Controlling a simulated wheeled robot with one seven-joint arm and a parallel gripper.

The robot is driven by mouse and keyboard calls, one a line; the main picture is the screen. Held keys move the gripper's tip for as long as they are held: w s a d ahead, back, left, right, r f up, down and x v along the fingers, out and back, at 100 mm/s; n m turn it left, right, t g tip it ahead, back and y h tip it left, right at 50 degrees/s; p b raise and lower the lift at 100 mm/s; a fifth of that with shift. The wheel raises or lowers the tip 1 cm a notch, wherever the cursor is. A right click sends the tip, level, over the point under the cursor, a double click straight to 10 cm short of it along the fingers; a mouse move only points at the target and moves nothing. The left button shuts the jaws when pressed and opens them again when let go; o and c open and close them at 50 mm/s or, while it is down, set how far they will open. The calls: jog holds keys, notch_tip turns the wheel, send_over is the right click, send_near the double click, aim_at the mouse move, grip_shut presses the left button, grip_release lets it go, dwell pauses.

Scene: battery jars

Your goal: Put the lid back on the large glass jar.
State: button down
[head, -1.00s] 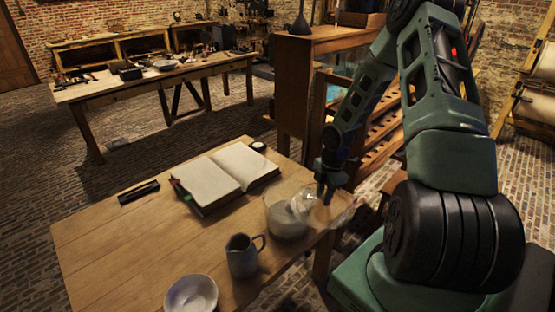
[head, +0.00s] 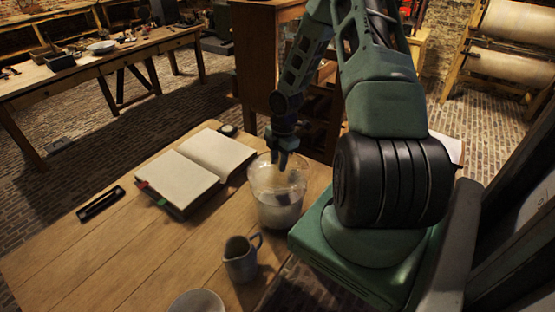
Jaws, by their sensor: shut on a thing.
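The large glass jar (head: 278,212) stands upright on the near wooden table, close to its right edge. Its lower part holds something cloudy grey. My gripper (head: 284,166) points down at the jar's mouth and is shut on the clear glass lid (head: 282,177), which shows only faintly against the jar's glass. The lid overlaps the top of the jar in this view. I cannot tell whether it is touching the rim, above it or tilted. The fingertips are small and dark.
On the table (head: 100,250) are an open book (head: 195,168), a dark pen tray (head: 100,203), a small dark round object (head: 228,130), a grey jug (head: 241,260) close in front of the jar, and a pale bowl (head: 197,303). A wooden cabinet (head: 262,55) stands behind.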

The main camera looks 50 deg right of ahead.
jog(key=shift+f+b, duration=1.75)
jog(key=shift+f, duration=0.65)
jog(key=shift+p, duration=0.45)
jog(key=shift+f+p, duration=0.2)
jog(key=shift+p, duration=0.1)
dwell(0.8)
jog(key=c, duration=0.6)
grip_release()
jog(key=shift+o, duration=0.2)
